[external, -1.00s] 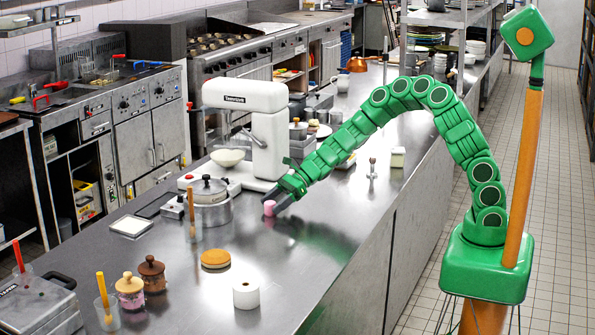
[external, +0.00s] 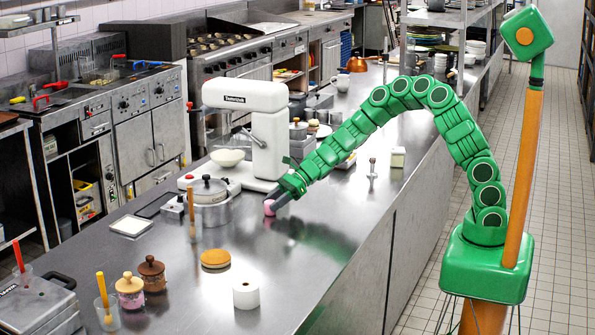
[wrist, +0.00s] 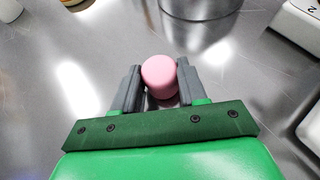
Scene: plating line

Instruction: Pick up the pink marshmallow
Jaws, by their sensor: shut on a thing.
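The pink marshmallow (external: 269,207) is a small pink cylinder at the steel counter, in front of the white stand mixer. It also shows in the wrist view (wrist: 159,76), between the two grey fingers. My gripper (external: 274,203) is shut on the marshmallow, with a finger on each side of it in the wrist view (wrist: 160,84). I cannot tell whether the marshmallow still touches the counter.
The white stand mixer (external: 268,140) stands just behind my gripper. A lidded pot (external: 209,212) is to the left. A round tan disc (external: 215,259) and a white roll (external: 246,293) stand nearer the front. The steel counter (external: 310,262) is clear to the right of these.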

